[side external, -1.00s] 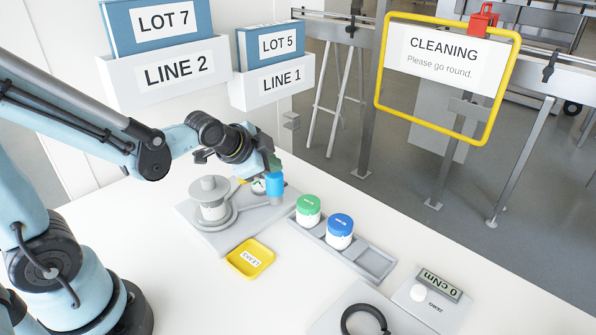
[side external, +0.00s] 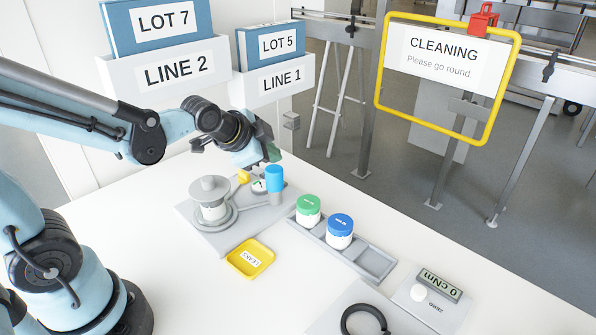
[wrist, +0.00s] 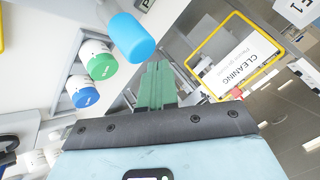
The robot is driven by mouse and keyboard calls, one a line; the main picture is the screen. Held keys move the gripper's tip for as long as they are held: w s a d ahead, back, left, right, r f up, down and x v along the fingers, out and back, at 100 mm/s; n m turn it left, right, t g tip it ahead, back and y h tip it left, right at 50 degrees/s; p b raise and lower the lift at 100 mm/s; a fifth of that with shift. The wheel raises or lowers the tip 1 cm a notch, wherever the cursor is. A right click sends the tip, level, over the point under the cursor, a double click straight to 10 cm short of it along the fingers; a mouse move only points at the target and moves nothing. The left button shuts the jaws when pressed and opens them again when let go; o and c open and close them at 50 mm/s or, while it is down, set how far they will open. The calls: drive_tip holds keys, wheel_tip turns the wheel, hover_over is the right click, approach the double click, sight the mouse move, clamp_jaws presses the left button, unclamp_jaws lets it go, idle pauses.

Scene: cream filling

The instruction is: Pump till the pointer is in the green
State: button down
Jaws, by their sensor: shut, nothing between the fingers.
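The blue pump handle (side external: 274,178) stands upright on a short grey post at the right of the pump base plate (side external: 215,238). The gauge (side external: 259,186) is a small white dial just left of the handle; its pointer is too small to read against the green. A round grey-and-white vessel (side external: 211,200) sits on the plate. My gripper (side external: 271,153) is shut and empty, just above and behind the handle, apart from it. In the wrist view my green fingers (wrist: 157,85) are together, and the blue handle (wrist: 132,38) is to their upper left.
A grey tray (side external: 374,263) holds a green-lidded jar (side external: 308,210) and a blue-lidded jar (side external: 340,231). A yellow LEAKS tray (side external: 250,260) lies in front of the pump. A torque meter (side external: 437,290) is at right. A yellow-framed CLEANING sign (side external: 445,52) stands beyond the table.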

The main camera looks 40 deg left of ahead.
sight(271, 171)
drive_tip(key=shift+r, duration=0.2)
drive_tip(key=shift+r, duration=3)
idle(0.7)
drive_tip(key=shift+f, duration=3.05)
drive_tip(key=shift+f, duration=0.15)
drive_tip(key=shift+f, duration=0.25)
drive_tip(key=shift+f, duration=0.1)
idle(0.5)
